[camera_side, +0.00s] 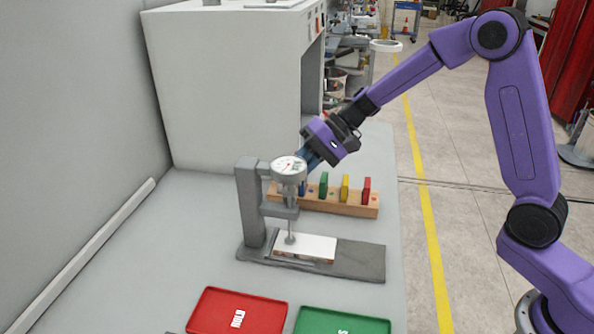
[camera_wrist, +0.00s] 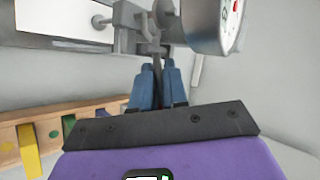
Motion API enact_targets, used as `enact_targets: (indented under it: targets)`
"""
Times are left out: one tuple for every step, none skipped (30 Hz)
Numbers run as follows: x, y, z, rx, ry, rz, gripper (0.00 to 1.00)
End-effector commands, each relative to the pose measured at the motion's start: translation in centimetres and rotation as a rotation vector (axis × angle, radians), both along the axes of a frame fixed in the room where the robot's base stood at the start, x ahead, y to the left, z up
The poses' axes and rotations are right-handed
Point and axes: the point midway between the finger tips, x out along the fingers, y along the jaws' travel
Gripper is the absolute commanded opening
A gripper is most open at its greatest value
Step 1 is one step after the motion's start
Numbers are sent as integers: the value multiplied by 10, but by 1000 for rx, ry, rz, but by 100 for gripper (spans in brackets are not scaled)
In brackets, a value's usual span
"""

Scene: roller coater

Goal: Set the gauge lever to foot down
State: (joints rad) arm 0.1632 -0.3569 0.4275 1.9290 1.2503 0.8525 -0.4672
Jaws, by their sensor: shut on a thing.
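The gauge stand (camera_side: 250,200) is grey, with a round white dial (camera_side: 288,165) on top; the dial also shows in the wrist view (camera_wrist: 232,18). Below the dial, a thin stem ends in a small foot (camera_side: 291,238) at the left end of a white panel (camera_side: 310,247). The foot looks at or just above the panel; I cannot tell if it touches. My gripper (camera_side: 307,158) is beside the dial, its blue fingers close together. In the wrist view my gripper (camera_wrist: 159,64) is shut on the gauge lever behind the dial, mostly hidden by the fingertips.
A wooden block rack (camera_side: 340,205) with several coloured pieces stands behind the gauge. A red tray (camera_side: 262,312) and a green tray (camera_side: 345,322) lie in front. A large white cabinet (camera_side: 225,90) stands behind.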

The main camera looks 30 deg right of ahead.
Motion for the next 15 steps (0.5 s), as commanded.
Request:
enact_targets:
  targets:
    - [7,-2,7,-12,-37,-20,0]
    - [7,-2,7,-20,-46,-20,0]
    - [7,-2,8,-32,-56,-20,0]
    - [7,-2,8,-39,-64,-20,0]
    - [6,-2,8,-45,-70,-19,0]
    - [6,-2,9,-54,-78,-20,0]
    - [7,-2,9,-59,-83,-21,0]
    - [7,-2,9,-63,-87,-22,0]
    - [6,-2,9,-67,-91,-21,0]
    - [6,-2,9,-70,-93,-22,0]
    - [6,-2,9,-72,-96,-22,0]
    - [6,-2,9,-75,-97,-23,0]
    - [6,-2,9,-76,-98,-23,0]
    - [6,-2,9,-77,-99,-23,0]
    - [6,-3,9,-78,-101,-23,0]
